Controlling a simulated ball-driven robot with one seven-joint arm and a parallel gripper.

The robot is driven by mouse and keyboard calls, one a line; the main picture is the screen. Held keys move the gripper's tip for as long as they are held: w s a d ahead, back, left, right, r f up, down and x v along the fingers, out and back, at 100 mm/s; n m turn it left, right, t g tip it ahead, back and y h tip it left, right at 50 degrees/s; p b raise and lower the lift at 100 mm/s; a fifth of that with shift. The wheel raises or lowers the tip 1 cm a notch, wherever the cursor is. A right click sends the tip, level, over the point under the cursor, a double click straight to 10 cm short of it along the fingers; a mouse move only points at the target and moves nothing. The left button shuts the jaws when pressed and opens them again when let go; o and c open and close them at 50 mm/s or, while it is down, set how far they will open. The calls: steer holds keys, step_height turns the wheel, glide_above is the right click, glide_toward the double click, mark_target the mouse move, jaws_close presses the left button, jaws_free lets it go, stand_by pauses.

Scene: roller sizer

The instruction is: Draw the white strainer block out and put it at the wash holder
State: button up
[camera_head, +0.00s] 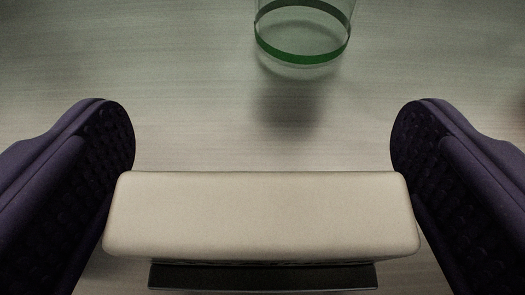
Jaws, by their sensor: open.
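The white strainer block (262,215) is a wide, off-white block with rounded edges at the bottom middle of the head camera view. My gripper (262,150) is open, with one dark purple padded finger at the left and one at the right. The block lies between the two fingers, its ends close to their pads; I cannot tell whether they touch. A dark strip (262,277) shows just below the block, and I cannot tell what it belongs to. No wash holder can be made out for sure.
A clear round vessel with a green band (300,58) stands at the top, beyond the block, and is cut off by the frame edge. The pale wood-grain surface (120,60) around it is bare. A faint reddish blur shows at the right edge.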

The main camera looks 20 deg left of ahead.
mark_target(262, 260)
steer(key=p+v, duration=0.2)
steer(key=v, duration=0.4)
steer(key=shift+r, duration=0.15)
steer(key=shift+s+d+p, duration=0.15)
steer(key=shift+s+p, duration=0.15)
steer(key=shift+s, duration=0.15)
steer(key=shift+w+r, duration=0.1)
